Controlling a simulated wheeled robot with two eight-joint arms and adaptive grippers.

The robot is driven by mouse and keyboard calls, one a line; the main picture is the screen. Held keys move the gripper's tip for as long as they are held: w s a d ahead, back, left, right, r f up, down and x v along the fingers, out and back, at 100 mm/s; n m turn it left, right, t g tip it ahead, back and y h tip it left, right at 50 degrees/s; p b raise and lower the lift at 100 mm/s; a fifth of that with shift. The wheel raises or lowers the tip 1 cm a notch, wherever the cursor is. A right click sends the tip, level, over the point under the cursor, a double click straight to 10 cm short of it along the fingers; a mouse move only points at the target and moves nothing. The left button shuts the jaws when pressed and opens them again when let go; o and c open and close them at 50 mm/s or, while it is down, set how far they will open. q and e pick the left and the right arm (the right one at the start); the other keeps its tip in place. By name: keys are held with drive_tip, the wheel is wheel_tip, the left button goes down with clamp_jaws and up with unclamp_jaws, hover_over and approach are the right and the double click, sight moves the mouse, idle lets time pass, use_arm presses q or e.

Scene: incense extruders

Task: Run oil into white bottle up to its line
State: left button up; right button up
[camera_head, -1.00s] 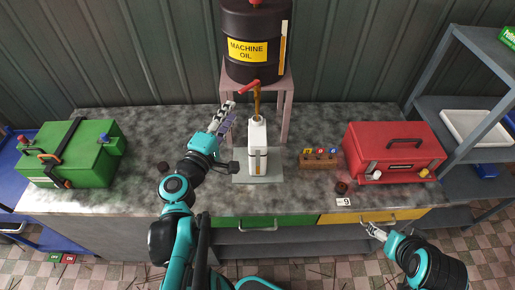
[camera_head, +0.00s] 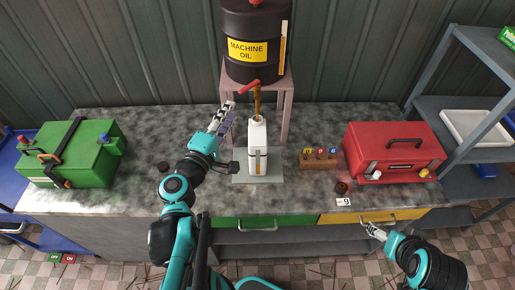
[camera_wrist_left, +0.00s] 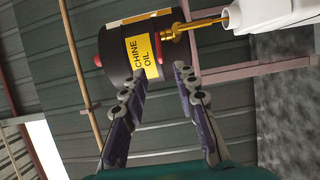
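The white bottle (camera_head: 257,138) stands upright on a grey plate (camera_head: 270,179) under the drum's brass tap (camera_head: 257,92). A narrow strip on its front looks partly amber; the exact level and line are too small to read. An amber column reaches from the tap to the bottle mouth. The tap's red lever (camera_head: 249,86) points left.
The black machine oil drum (camera_head: 240,18) sits on a pink stand (camera_head: 288,110). A green box (camera_head: 75,165) is left, a red box (camera_head: 380,145) right. A wooden block (camera_head: 318,163) with small labelled pieces and a small dark jar (camera_head: 341,187) stand right of the bottle.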

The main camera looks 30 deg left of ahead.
use_arm(q)
drive_tip(key=shift+o, duration=0.5)
drive_tip(key=n+h+b, duration=0.3)
drive_tip(key=n+h, duration=0.2)
drive_tip(key=n, duration=0.4)
approach(254, 82)
drive_tip(key=n, duration=0.1)
drive_tip(key=w+n+h, duration=0.1)
drive_tip(key=n, duration=0.1)
drive_tip(key=shift+a+r+g, duration=0.1)
drive_tip(key=shift+a+g, duration=0.1)
drive_tip(key=shift+g, duration=0.1)
drive_tip(key=w, duration=0.1)
drive_tip(key=w+n, duration=0.1)
drive_tip(key=w+b, duration=0.1)
drive_tip(key=shift+w+d+n+h, duration=0.25)
drive_tip(key=shift+d+n+h, duration=0.05)
drive_tip(key=shift+d+h, duration=0.1)
drive_tip(key=b+x, duration=0.1)
drive_tip(key=x, duration=0.4)
drive_tip(key=shift+w, duration=0.35)
